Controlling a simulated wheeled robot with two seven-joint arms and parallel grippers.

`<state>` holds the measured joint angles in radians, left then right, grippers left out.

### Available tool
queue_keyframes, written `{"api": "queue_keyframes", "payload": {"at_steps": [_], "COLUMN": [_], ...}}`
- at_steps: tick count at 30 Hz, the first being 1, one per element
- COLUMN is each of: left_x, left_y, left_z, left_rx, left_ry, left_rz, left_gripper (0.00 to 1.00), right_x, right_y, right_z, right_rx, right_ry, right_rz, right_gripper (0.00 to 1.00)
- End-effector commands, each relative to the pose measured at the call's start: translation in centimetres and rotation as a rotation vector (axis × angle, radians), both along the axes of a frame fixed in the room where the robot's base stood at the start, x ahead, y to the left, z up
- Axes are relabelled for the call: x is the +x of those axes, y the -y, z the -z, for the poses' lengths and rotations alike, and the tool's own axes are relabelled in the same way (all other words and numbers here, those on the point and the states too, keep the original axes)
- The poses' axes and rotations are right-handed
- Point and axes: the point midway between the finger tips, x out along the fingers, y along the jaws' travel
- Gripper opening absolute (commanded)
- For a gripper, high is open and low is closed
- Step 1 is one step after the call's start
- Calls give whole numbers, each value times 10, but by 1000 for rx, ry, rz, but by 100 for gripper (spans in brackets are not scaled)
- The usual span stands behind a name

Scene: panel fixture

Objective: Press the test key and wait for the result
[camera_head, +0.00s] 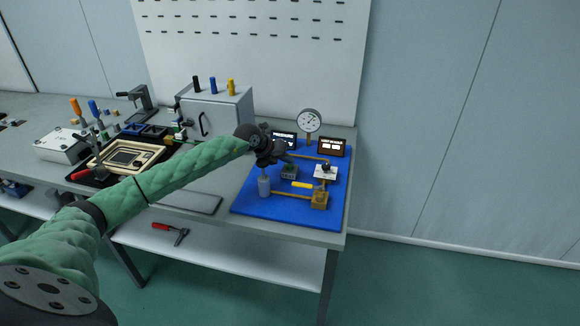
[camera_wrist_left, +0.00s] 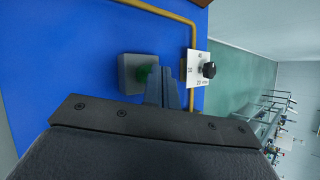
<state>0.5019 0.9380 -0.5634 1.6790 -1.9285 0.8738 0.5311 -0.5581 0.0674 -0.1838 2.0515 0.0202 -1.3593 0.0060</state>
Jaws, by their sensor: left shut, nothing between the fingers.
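The test key appears to be the green button on a small grey box (camera_head: 289,173) on the blue panel (camera_head: 248,205). In the left wrist view, the grey box (camera_wrist_left: 128,75) shows its green button beside my fingertips, which partly cover it. My left gripper (camera_head: 289,159) is shut and empty, close over the box; its fingers (camera_wrist_left: 163,82) are together. I cannot tell whether they touch the button. A dark sign with a light display (camera_head: 284,139) and a brown sign with white windows (camera_head: 332,147) stand at the panel's back; their text is too small to read.
A white plate with a black knob (camera_wrist_left: 199,70), brass pipes, a grey cylinder (camera_head: 264,187), a yellow handle (camera_head: 302,184) and a brass block (camera_head: 320,199) are near the gripper. A grey cabinet (camera_head: 215,113) stands left.

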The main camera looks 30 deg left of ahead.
Motion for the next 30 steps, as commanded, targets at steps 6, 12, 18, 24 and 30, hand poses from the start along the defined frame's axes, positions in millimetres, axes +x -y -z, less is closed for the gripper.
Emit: {"api": "queue_keyframes", "payload": {"at_steps": [6, 12, 18, 24, 30], "left_x": [0, 0, 0, 0, 0], "left_y": [0, 0, 0, 0, 0], "left_z": [1, 3, 5, 7, 9], "left_rx": [0, 0, 0, 0, 0], "left_ry": [0, 0, 0, 0, -1], "left_rz": [0, 0, 0, 0, 1], "left_gripper": [0, 0, 0, 0, 0], "right_x": [0, 0, 0, 0, 0], "right_y": [0, 0, 0, 0, 0], "right_z": [0, 1, 2, 3, 4], "right_rx": [0, 0, 0, 0, 0], "right_ry": [2, 2, 2, 2, 2], "right_rz": [1, 0, 0, 0, 0], "right_gripper": [0, 0, 0, 0, 0]}}
